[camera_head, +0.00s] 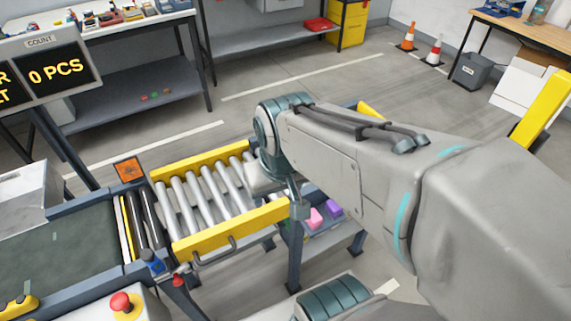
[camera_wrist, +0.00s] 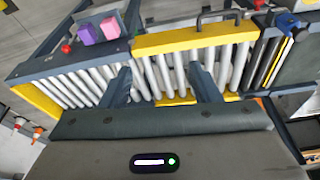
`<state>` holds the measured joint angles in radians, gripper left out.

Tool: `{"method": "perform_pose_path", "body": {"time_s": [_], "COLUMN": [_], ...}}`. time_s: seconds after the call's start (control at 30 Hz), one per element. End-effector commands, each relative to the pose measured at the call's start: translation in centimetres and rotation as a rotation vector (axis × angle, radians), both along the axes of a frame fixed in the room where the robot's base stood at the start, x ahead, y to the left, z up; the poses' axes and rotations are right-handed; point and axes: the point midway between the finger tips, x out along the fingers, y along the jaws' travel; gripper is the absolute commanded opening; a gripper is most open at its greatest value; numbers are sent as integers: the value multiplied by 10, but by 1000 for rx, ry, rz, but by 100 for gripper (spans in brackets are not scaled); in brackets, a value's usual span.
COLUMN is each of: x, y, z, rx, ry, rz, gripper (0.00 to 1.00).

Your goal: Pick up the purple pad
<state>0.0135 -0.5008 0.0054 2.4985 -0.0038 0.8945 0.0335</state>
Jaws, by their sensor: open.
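The purple pad (camera_head: 333,208) lies on a dark blue-grey shelf or tray (camera_head: 318,229) beside the roller conveyor, partly behind my arm in the head view. It also shows at the upper left of the wrist view (camera_wrist: 110,28), next to a pink block (camera_wrist: 87,34). My gripper (camera_wrist: 160,68) is open and empty, with its two fingers spread over the conveyor rollers. The pad is apart from it, off to the upper left in the wrist view. In the head view my arm hides much of the gripper.
The roller conveyor (camera_head: 203,187) has yellow side rails (camera_head: 230,230). A small red ball (camera_wrist: 67,48) is near the pink block. A dark belt (camera_head: 65,240) lies at the left. Cones (camera_head: 408,38) and a worktable (camera_head: 530,28) stand farther back, with open floor between.

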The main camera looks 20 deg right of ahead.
Motion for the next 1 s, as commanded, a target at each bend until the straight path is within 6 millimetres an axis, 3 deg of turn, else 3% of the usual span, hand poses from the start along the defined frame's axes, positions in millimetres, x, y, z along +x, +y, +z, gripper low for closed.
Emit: {"method": "perform_pose_path", "body": {"time_s": [0.27,0.5,0.8,1.0], "x": [36,66,74,73], "y": [-50,-120,-200,-219], "z": [-39,-87,-139,-153], "rx": [19,72,160,185], "ry": [69,137,189,199], "rz": [-409,-877,-1332,-1440], "gripper": [56,56,56,56]}}
